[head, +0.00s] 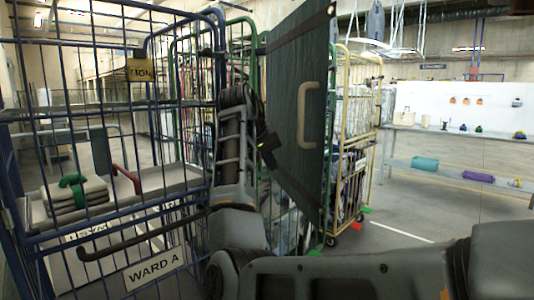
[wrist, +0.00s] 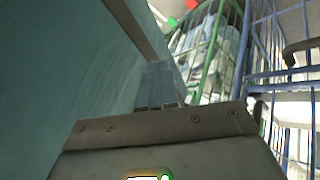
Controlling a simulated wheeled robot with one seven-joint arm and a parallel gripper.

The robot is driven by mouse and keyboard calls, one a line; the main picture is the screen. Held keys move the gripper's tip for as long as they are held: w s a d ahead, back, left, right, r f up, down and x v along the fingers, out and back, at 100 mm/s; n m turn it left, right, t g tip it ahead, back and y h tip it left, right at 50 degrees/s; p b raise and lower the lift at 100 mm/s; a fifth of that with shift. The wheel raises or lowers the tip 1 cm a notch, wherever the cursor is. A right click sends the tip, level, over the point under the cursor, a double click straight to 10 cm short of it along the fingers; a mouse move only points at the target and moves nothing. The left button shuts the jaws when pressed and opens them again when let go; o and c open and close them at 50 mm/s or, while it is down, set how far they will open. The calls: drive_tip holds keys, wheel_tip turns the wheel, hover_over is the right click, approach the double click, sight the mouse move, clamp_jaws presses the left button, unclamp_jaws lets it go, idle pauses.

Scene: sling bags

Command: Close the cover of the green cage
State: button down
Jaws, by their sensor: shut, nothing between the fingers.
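The green cage (wrist: 207,62) stands behind the blue cage and is partly hidden by it, the cover and my arm in the head view. Its dark green cover (head: 292,120) stands open, swung out as an upright panel with a tan handle (head: 307,114) on the face turned to the head camera. In the wrist view the cover (wrist: 60,85) fills the left side, close to my gripper (wrist: 162,80). My gripper is shut and empty, beside the cover's surface; I cannot tell whether it touches. The fingertips are not clear in the head view.
A blue cage (head: 125,205) with a "WARD A" sign and folded cloths (head: 78,196) stands close on the left. A yellow cage (head: 350,150) stands beyond the cover. Shelves (head: 460,172) stand at the right. The floor (head: 400,205) between is clear.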

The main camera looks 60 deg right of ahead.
sight(294, 179)
drive_tip(key=shift+s+d+f, duration=0.5)
drive_tip(key=shift+d, duration=0.35)
drive_tip(key=shift+s+d+f, duration=0.45)
drive_tip(key=shift+s+d, duration=0.1)
drive_tip(key=shift+d, duration=0.25)
drive_tip(key=shift+s+d+f, duration=0.5)
drive_tip(key=shift+d, duration=0.35)
drive_tip(key=shift+p, duration=0.35)
